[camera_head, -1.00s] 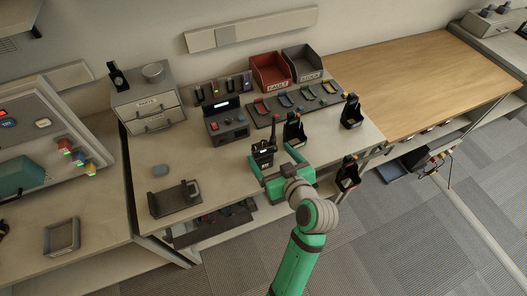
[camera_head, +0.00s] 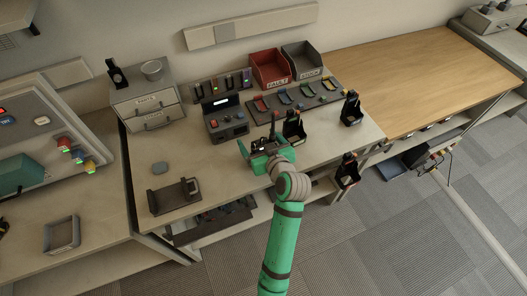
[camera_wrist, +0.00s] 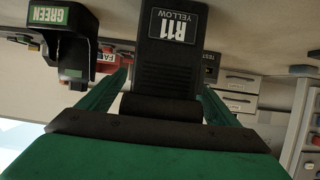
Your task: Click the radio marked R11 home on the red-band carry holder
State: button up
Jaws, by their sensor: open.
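The radio marked R11 (camera_wrist: 165,75), a dark body with a label reading R11 YELLOW, stands between my gripper's fingers in the wrist view, which looks upside down. In the head view the radio (camera_head: 264,147) is on the bench, mostly covered by my gripper (camera_head: 258,146). My gripper (camera_wrist: 165,88) is open, with a finger on each side of the radio; I cannot tell whether they touch it. A black holder with a GREEN label (camera_wrist: 60,42) is beside it in the wrist view. I cannot make out a red band on any holder.
Black upright units stand close right (camera_head: 294,128), at the far right (camera_head: 350,108) and at the bench's right edge (camera_head: 347,170). A console (camera_head: 226,124), a strip of coloured pads (camera_head: 292,103) and red FAULT bin (camera_head: 270,70) are behind. The bench's front left has a dark tray (camera_head: 175,197).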

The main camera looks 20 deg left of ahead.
jog(key=shift+s+a, duration=0.1)
jog(key=shift+a, duration=0.05)
jog(key=c, duration=1.5)
jog(key=shift+o, duration=0.2)
jog(key=shift+r, duration=0.1)
